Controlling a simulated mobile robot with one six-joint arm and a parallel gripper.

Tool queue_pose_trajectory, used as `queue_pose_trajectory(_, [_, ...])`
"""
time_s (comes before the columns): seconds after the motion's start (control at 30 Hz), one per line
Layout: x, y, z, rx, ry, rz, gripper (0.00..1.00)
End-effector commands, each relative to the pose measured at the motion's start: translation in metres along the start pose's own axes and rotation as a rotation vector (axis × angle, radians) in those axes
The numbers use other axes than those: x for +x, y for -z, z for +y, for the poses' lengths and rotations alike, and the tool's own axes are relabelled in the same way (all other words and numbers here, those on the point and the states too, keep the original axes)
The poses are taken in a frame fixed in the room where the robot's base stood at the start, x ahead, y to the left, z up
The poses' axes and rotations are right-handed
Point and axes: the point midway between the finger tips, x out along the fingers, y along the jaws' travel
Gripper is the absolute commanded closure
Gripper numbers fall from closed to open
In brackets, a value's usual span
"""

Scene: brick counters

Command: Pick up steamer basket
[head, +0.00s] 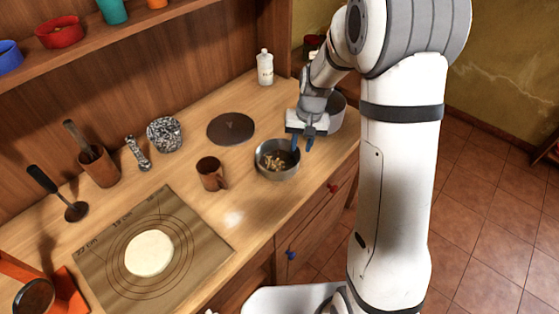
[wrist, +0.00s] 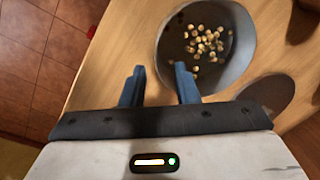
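No plainly recognisable steamer basket shows, and I cannot tell which vessel bears that name. A round grey metal pot (head: 277,172) holding several small pale pieces stands near the counter's front edge; it also fills the upper middle of the wrist view (wrist: 240,60). A second grey round vessel (head: 338,115) stands at the counter's right end, partly hidden by my arm. My gripper (head: 302,143) points down at the right of the first pot, above the counter. In the wrist view its blue fingers (wrist: 159,86) are apart with only bare wood between them.
A brown mug (head: 210,173) stands left of the pot. A dark round disc (head: 231,128) lies behind it. A white bottle (head: 265,68) stands at the back. A marked mat (head: 195,225) with pale dough (head: 149,253) lies front left. The counter edge drops to tiled floor (head: 480,205).

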Motion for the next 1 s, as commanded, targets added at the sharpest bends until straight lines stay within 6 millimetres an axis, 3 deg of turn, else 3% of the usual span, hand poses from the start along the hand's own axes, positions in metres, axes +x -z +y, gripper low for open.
queue_pose_trajectory(0.4, [0.051,-0.004,-0.001,0.001,0.0,-0.001,0.72])
queue_pose_trajectory(0.67, [0.054,-0.004,-0.001,0.001,0.0,0.002,0.72])
queue_pose_trajectory(1.0, [0.054,-0.004,-0.001,0.001,0.0,0.002,0.99])
